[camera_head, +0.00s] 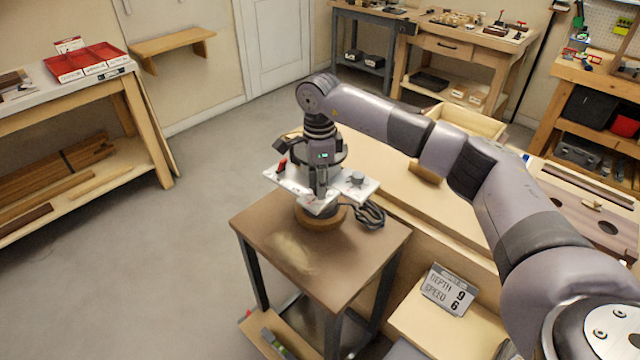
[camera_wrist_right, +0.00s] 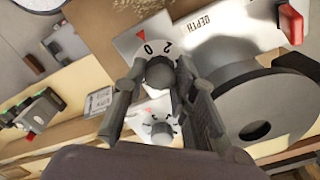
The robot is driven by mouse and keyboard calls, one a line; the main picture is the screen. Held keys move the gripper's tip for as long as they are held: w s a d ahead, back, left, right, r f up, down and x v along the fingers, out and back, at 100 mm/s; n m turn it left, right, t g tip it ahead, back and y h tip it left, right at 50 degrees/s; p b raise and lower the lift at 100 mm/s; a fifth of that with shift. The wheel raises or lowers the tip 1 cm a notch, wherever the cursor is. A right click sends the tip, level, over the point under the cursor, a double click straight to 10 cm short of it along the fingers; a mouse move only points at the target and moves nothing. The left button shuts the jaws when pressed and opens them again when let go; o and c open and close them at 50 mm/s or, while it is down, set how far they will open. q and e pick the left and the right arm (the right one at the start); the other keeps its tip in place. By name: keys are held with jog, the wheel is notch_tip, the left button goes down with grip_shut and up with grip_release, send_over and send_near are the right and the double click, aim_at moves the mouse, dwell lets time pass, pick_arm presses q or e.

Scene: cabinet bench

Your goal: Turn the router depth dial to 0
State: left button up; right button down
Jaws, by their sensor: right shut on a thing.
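The router (camera_head: 318,212) stands on a small table, with a white plate (camera_head: 290,183) on top. The depth dial (camera_wrist_right: 150,55) shows in the right wrist view, near the word DEPTH. Its "0" lies close to the red triangle mark (camera_wrist_right: 141,36), with "2" to the right. My right gripper (camera_head: 320,190) points down over the plate. In the wrist view my right gripper (camera_wrist_right: 158,85) is shut on the dark round dial knob (camera_wrist_right: 160,72). The gripper hides the depth dial in the head view. My left gripper is not in view.
A second numbered dial (camera_wrist_right: 160,128) sits close beside the fingers. A red switch (camera_head: 282,164) stands at the plate's left end. A sign (camera_head: 447,289) reads DEPTH 9, SPEED 6. The small table's front (camera_head: 300,250) is clear.

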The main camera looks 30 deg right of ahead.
jog(key=shift+m, duration=0.5)
jog(key=c, duration=1.3)
grip_release()
jog(key=shift+r, duration=0.1)
jog(key=shift+a+r, duration=0.1)
jog(key=shift+r, duration=3.9)
